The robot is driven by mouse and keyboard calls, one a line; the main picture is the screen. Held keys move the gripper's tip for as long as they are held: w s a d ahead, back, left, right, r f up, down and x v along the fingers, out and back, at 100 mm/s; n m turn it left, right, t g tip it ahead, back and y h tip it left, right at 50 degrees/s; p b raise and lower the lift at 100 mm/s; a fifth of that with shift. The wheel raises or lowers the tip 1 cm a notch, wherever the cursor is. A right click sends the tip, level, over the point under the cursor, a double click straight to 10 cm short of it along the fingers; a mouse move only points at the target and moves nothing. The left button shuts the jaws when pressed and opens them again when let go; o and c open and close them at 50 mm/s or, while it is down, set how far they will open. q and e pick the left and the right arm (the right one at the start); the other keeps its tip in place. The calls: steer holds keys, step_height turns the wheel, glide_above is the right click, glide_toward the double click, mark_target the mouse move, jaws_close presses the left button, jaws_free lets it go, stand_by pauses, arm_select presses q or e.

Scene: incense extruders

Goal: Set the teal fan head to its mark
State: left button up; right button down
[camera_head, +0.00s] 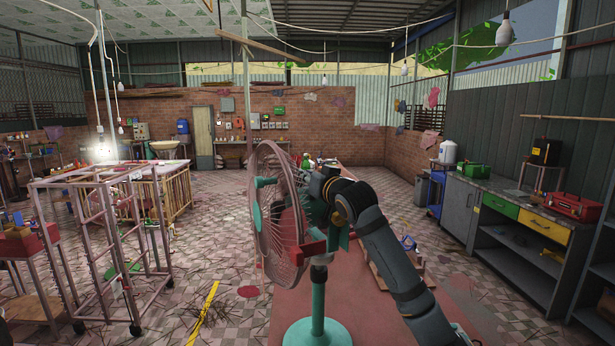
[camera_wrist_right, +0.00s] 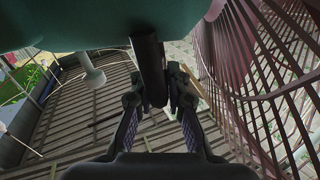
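The teal fan has a round pale-pink cage (camera_head: 283,215) that faces left in the head view. Its teal stand (camera_head: 318,310) rises from a reddish tabletop. In the wrist view the teal housing (camera_wrist_right: 60,25) fills the top and the cage (camera_wrist_right: 265,75) is at the right. My right gripper (camera_head: 322,187) is at the back of the fan head, partly hidden. In the wrist view its fingers (camera_wrist_right: 155,98) lie on both sides of a dark rod (camera_wrist_right: 150,65) below the housing and appear closed on it. I cannot make out the mark. My left gripper is out of view.
The reddish tabletop (camera_head: 365,312) under the fan carries small items behind it. A metal rack (camera_head: 110,250) stands on the floor at the left. A workbench (camera_head: 500,215) with a red toolbox (camera_head: 573,206) is at the right.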

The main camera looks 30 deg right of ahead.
stand_by(0.3)
steer(key=shift+d+b, duration=0.2)
steer(key=shift+b, duration=0.15)
steer(key=d+m+b, duration=0.2)
steer(key=shift+s+r+m, duration=0.2)
steer(key=shift+r+m, duration=0.05)
steer(key=shift+m, duration=0.05)
steer(key=shift+d+r+m, duration=0.15)
steer(key=shift+r+m, duration=0.05)
steer(key=shift+m, duration=0.1)
steer(key=shift+r, duration=0.1)
steer(key=c, duration=1.3)
jaws_free()
steer(key=shift+d, duration=0.15)
steer(key=shift+c, duration=0.2)
